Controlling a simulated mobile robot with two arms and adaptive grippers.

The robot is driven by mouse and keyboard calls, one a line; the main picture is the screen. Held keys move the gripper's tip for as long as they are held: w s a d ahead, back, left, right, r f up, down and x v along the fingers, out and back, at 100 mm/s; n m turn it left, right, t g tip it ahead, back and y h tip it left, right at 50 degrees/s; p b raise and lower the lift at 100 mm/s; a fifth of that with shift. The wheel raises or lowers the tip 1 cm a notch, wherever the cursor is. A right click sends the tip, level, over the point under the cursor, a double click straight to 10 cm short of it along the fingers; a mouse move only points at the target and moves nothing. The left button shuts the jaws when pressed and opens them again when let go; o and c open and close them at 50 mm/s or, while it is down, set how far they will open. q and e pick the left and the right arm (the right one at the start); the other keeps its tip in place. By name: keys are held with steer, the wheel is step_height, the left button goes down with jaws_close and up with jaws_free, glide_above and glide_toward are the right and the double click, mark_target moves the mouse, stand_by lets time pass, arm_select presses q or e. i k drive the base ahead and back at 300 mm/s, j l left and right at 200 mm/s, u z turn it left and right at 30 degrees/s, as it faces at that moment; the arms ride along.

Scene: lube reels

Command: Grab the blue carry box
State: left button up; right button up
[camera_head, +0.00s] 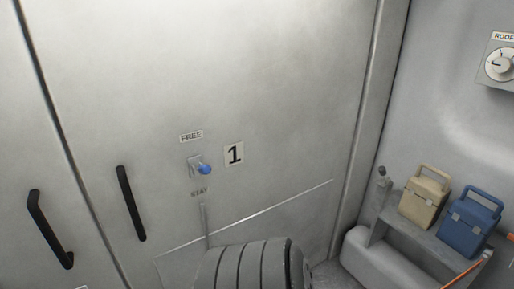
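The blue carry box (469,224) stands upright at the right in the head view, on a grey shelf or ledge. It has a blue handle arched over its top and a pale latch on its front. Neither of my grippers shows in this view, and nothing is touching the box.
A beige carry box (425,198) stands just left of the blue one. An orange-tipped rod (466,268) lies in front. A lever with a blue knob (204,169), black door handles (131,203) and a grey ribbed round shape (252,267) are further left.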

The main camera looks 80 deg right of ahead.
mark_target(467, 224)
steer(key=z, duration=4.4)
